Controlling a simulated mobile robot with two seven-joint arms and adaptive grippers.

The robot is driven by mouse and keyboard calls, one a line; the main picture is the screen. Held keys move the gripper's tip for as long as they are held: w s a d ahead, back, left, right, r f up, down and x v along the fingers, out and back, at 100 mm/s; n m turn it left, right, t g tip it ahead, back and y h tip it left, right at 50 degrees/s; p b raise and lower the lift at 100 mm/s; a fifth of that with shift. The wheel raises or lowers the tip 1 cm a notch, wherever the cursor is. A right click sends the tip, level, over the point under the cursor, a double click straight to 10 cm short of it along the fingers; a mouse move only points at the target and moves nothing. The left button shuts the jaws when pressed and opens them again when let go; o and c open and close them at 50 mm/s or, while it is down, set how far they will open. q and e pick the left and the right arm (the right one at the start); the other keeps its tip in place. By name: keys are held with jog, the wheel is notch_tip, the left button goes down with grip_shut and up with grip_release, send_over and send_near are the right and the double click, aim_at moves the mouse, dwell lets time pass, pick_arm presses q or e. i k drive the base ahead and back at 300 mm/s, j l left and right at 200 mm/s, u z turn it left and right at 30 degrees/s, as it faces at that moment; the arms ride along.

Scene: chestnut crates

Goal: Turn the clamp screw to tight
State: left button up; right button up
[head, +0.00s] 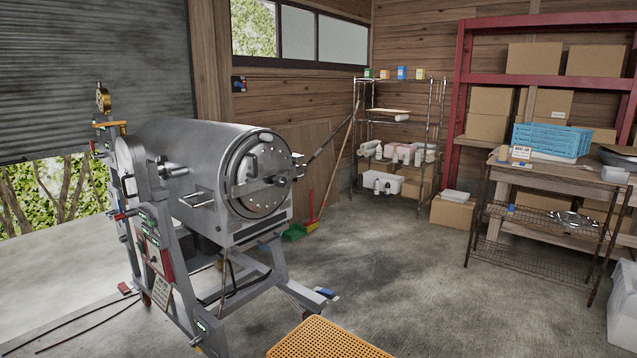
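A large grey metal drum machine (190,165) stands on a frame at the left. Its round door (258,172) faces the front right, with a bar (262,186) across it. A fitting that may be the clamp screw (298,166) shows small at the bar's right end; I cannot tell whether it is tight. Neither of my grippers shows in the head view.
An orange perforated surface (330,340) is at the bottom centre. A wire rack table (540,220) with a blue crate (552,139) stands at the right. Shelves (400,125) line the back corner. The concrete floor (400,260) between is clear. A broom (311,222) leans behind the machine.

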aim_at(280, 181)
jog(key=i+j+z, duration=0.15)
jog(key=i+z, duration=0.3)
jog(key=i+j+z, duration=0.25)
jog(key=z, duration=0.2)
